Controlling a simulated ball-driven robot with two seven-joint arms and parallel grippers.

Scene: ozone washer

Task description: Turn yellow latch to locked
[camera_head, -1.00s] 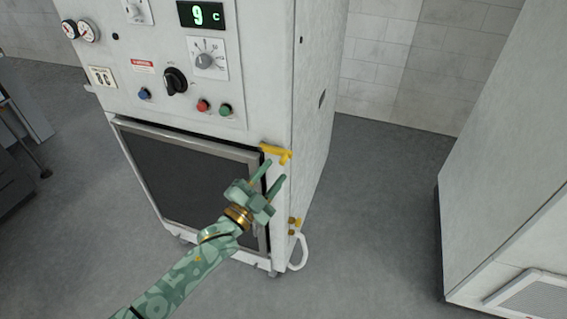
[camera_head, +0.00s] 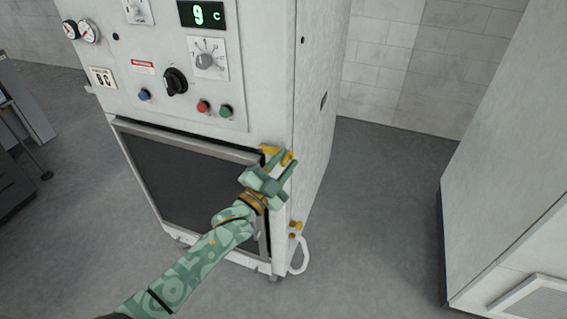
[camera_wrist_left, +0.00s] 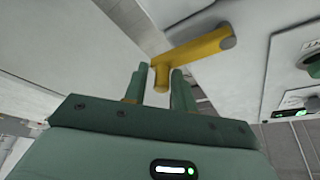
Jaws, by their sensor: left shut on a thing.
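The yellow latch (camera_head: 277,152) sits at the top right corner of the dark door (camera_head: 187,178) on the white washer. In the left wrist view the latch (camera_wrist_left: 190,56) is a yellow bar with a grey end and a short stub between my fingers. My left gripper (camera_head: 283,160) is at the latch, its fingers (camera_wrist_left: 162,82) on either side of the stub and shut on it. In the head view the fingers partly cover the latch. My right gripper is in neither view.
The washer's panel holds a black knob (camera_head: 175,81), a green button (camera_head: 225,111) and a red button (camera_head: 203,107). Yellow valves (camera_head: 295,226) and a white hose loop (camera_head: 299,256) are at lower right. A white cabinet (camera_head: 510,160) stands right, with clear floor between.

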